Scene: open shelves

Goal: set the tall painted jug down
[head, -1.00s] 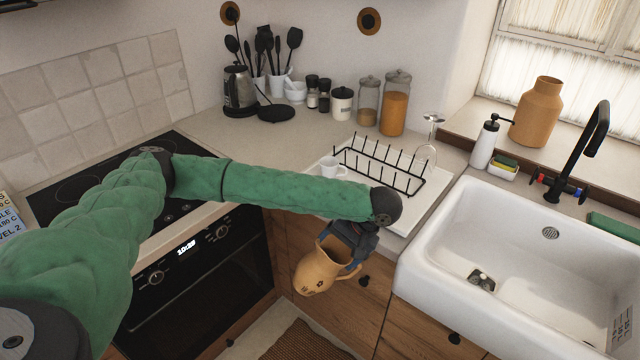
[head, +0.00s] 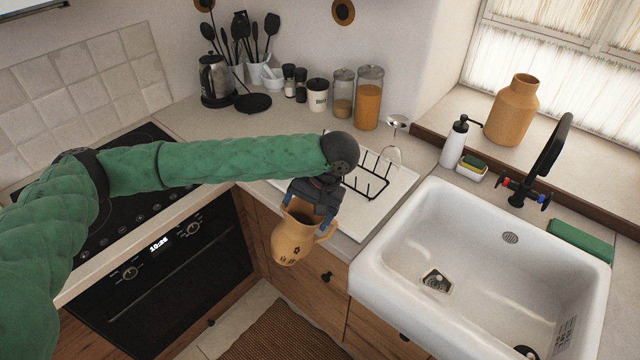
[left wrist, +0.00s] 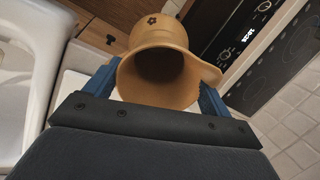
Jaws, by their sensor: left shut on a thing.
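The tall painted jug (head: 291,238) is tan with small dark painted marks and a side handle. My left gripper (head: 311,208) is shut on it near the rim and holds it almost upright, in front of the counter edge, before the wooden cabinet doors. In the left wrist view the jug's open mouth (left wrist: 158,80) faces the camera, between the two blue fingers of the left gripper (left wrist: 155,92). The jug looks empty, though its inside is dark. My right gripper is not in view.
A white drying board (head: 345,213) with a black rack (head: 372,178) lies on the counter behind the jug, partly hidden by my arm. The white sink (head: 480,250) is at right. The stove (head: 100,235) is at left. Jars (head: 368,97) stand at the back.

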